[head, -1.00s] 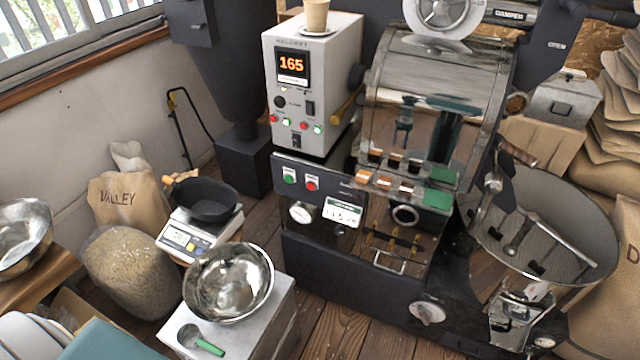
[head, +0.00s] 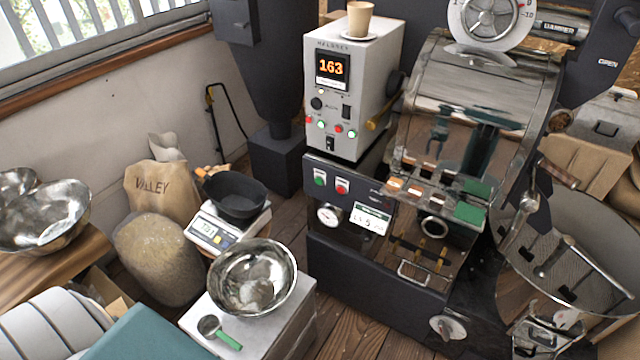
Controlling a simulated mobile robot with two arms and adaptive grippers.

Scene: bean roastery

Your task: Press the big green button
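A green button (head: 320,178) sits on the dark front panel of the roaster, left of a red button (head: 342,186). Above it, the white control box (head: 360,75) has an orange display (head: 332,67) reading 163 and several small red and green lights or buttons in a row. Neither of my grippers is in the head view. Nothing covers the green button.
A steel bowl (head: 252,278) and a green-handled scoop (head: 220,332) are on a white block in front. A black pan (head: 237,194) stands on a scale (head: 212,228). A paper cup (head: 359,18) stands on the control box. The cooling tray (head: 590,235) is at right.

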